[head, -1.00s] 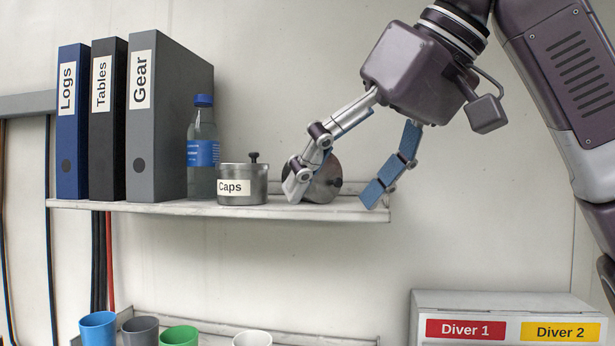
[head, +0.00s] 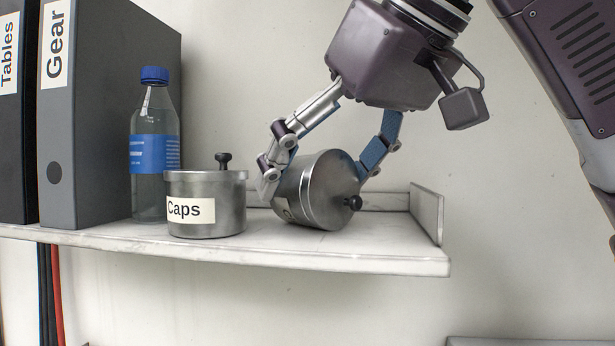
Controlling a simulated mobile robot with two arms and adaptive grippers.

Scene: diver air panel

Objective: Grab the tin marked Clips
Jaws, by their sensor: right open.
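A metal tin (head: 317,190) lies tipped over on the shelf, its lid and black knob facing right and toward me. Only a sliver of its pale label shows at its lower left, and I cannot read it. My right gripper (head: 316,182) reaches down from above and is open. One finger is at the tin's left side; the blue-padded finger is at its upper right, its tip hidden behind the tin. I cannot tell whether the fingers touch it. An upright tin marked Caps (head: 206,205) stands just left of the gripper. My left gripper is not in view.
The white shelf (head: 345,250) has a raised end plate (head: 426,212) right of the tipped tin. A water bottle (head: 154,150) and the binders Gear (head: 110,120) and Tables (head: 18,130) stand on the left. The shelf front is clear.

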